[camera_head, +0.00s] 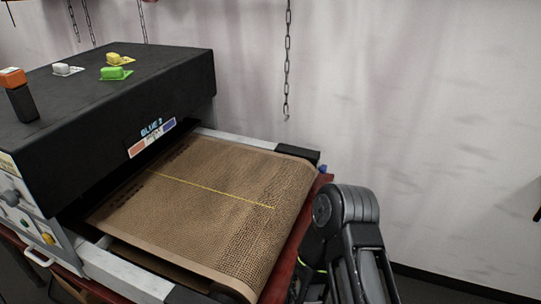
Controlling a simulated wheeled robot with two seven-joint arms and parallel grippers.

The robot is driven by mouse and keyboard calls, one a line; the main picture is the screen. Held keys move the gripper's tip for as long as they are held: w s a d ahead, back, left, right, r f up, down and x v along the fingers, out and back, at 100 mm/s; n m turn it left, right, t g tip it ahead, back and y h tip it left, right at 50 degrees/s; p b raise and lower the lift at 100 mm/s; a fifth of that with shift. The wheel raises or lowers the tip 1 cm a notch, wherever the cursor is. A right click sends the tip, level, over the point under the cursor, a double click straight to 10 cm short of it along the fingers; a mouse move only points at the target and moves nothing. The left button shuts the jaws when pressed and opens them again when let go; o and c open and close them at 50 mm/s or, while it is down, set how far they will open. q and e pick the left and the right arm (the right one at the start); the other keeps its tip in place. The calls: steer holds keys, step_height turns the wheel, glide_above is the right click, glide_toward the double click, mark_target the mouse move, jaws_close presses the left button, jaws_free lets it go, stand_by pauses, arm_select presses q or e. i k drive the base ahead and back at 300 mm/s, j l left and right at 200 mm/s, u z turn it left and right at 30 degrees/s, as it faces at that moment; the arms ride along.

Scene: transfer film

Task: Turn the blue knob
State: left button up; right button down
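A small blue piece (323,169), which may be the blue knob, shows at the far right corner of the conveyor machine, just past the belt's end. It is too small to tell its shape. On the machine's left side panel, a dark knob (11,198) shows at the picture's left edge; its colour is unclear. Part of my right arm stands at the lower right, beside the belt's end and nearer than the blue piece. Its gripper fingers cannot be made out. My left arm and gripper are out of view.
Small coloured blocks lie on top. Green (23,225) and yellow (47,238) knobs are on the side panel. A chain (287,60) hangs behind.

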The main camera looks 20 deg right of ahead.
mark_target(322, 169)
steer(key=k+l+z, duration=0.1)
steer(key=l, duration=0.55)
steer(key=i+l+z, duration=0.1)
steer(key=l, duration=0.35)
steer(key=i+l+z, duration=0.15)
steer(key=l, duration=0.3)
steer(key=i+l+z, duration=0.1)
steer(key=l, duration=0.3)
steer(key=i+l+z, duration=0.15)
steer(key=l, duration=0.3)
steer(key=i+l+z, duration=0.1)
steer(key=l, duration=0.3)
steer(key=i+l+z, duration=0.1)
steer(key=l, duration=0.25)
steer(key=i+l+z, duration=0.15)
steer(key=i+l, duration=0.15)
